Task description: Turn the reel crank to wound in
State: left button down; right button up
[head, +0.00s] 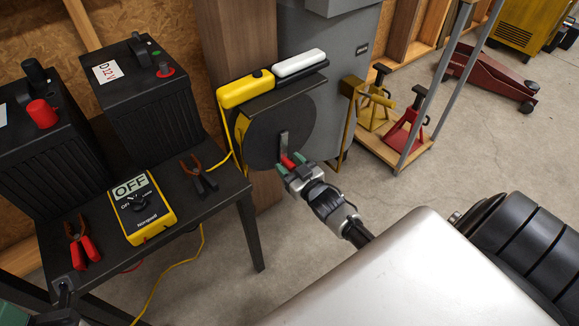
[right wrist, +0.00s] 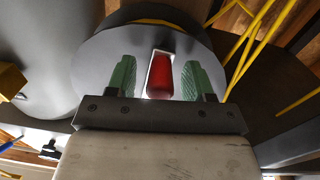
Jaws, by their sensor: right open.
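The reel (head: 262,128) is a dark round disc in a yellow bracket mounted on a wooden post. Its crank has a short grey arm (head: 284,142) with a red knob (head: 288,161) at the lower end. My right gripper (head: 293,163) is open at the reel's face, with its green fingers on either side of the red knob. In the right wrist view, the red knob (right wrist: 160,76) stands between the two fingers (right wrist: 157,80), with gaps on both sides. Part of my left gripper (head: 40,312) shows at the bottom left edge; its fingers are not clear.
A black table (head: 220,190) at left bears two batteries (head: 150,95), a yellow charger reading OFF (head: 142,210) and red clamps (head: 82,245). A yellow cord (head: 180,267) hangs below. A grey cabinet (head: 345,75) stands behind the reel. Jack stands (head: 405,128) are at right.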

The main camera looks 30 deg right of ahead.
jog(key=shift+w, duration=0.1)
grip_shut()
dwell(0.3)
